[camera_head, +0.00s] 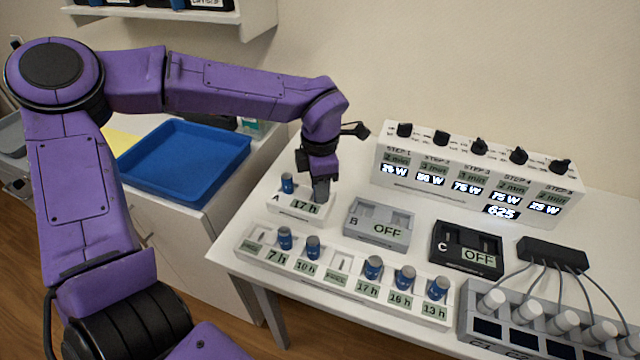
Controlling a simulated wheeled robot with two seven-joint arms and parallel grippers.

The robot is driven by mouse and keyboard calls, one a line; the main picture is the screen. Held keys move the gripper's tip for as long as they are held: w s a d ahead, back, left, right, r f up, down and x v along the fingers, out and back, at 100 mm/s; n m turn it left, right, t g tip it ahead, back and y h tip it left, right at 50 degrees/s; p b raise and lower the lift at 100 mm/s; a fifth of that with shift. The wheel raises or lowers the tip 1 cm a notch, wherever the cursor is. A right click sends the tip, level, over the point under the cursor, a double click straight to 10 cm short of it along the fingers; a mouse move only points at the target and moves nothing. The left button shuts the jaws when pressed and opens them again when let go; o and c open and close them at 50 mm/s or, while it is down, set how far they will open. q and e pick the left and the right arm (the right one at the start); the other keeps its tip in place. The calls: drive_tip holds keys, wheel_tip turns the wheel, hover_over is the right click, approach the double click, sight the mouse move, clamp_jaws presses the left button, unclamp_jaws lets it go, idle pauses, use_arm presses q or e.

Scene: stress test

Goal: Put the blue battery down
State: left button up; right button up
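My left gripper (321,194) points down at the right part of the white charger A (285,204), whose display reads 17 h. Its grey fingers are close together there; whether a battery is between them is hidden. One blue battery (287,183) stands upright in charger A, left of the fingers and apart from them. The white rack (335,284) in front holds several upright blue batteries, among them one above the 7 h label (285,238) and one above the 10 h label (313,247). Two of its places show no battery. My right gripper is not in view.
The grey charger B (379,225) and black charger C (466,250) both read OFF. A white box with black knobs (476,186) stands behind. A grey unit with cables (535,328) is at front right. A blue tray (186,160) lies on the left cabinet.

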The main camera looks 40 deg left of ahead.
use_arm(q)
drive_tip(key=o, duration=0.3)
wheel_tip(320, 180, up, 12)
drive_tip(key=p, duration=0.1)
drive_tip(key=shift+r, duration=0.2)
